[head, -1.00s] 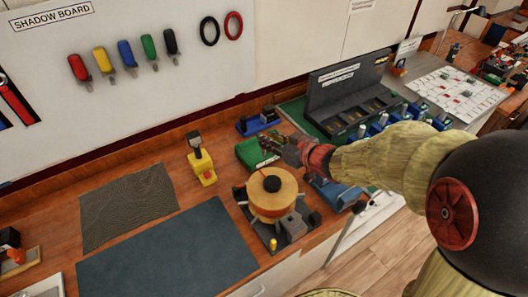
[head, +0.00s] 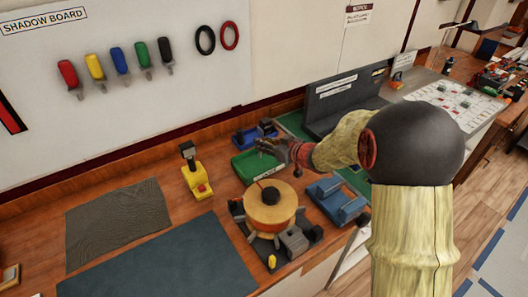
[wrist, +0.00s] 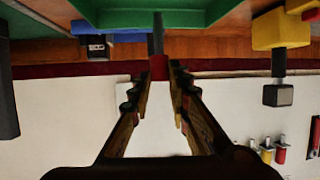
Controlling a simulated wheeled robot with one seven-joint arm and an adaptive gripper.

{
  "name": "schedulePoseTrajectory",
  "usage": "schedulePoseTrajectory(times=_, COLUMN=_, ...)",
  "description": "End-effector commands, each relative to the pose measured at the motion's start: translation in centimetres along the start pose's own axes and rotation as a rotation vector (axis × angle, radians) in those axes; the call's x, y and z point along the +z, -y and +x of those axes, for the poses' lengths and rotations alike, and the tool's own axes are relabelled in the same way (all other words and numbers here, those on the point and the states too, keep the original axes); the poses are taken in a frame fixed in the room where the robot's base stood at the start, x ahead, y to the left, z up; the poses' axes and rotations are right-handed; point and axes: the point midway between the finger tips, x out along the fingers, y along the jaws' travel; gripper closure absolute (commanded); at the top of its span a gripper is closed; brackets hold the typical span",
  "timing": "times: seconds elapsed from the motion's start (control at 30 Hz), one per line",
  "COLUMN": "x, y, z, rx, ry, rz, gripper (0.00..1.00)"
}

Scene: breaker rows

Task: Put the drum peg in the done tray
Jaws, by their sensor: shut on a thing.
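My gripper (head: 264,147) is over the back right part of a green tray (head: 243,167) on the bench, which has a small white label at its front that is too small to read. In the wrist view my gripper (wrist: 159,88) is shut on a slim peg (wrist: 158,66) with a red part and a dark grey shaft, which I take as the drum peg. The shaft points toward the green tray (wrist: 120,17). The peg is not clear in the head view, where the hand hides it.
A round wooden drum (head: 270,213) on a dark base stands in front of the tray. A yellow stand (head: 195,178) is left, a blue device (head: 246,137) behind, a blue cradle (head: 336,200) right. A dark mat (head: 165,258) is clear at front left.

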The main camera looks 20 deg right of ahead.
Motion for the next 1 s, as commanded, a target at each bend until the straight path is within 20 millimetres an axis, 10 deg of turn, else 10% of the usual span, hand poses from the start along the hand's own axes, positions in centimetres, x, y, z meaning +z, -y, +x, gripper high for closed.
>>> schedulePoseTrajectory(times=0.63, x=3.3, y=0.0, z=1.4, rx=0.000, ry=0.001, rz=0.001, gripper=1.00)
schedulePoseTrajectory(times=0.67, x=3.2, y=0.0, z=1.4, rx=0.000, ry=0.001, rz=0.000, gripper=0.80)
schedulePoseTrajectory(times=1.0, x=3.2, y=0.0, z=1.3, rx=0.000, ry=0.001, rz=0.001, gripper=0.63)
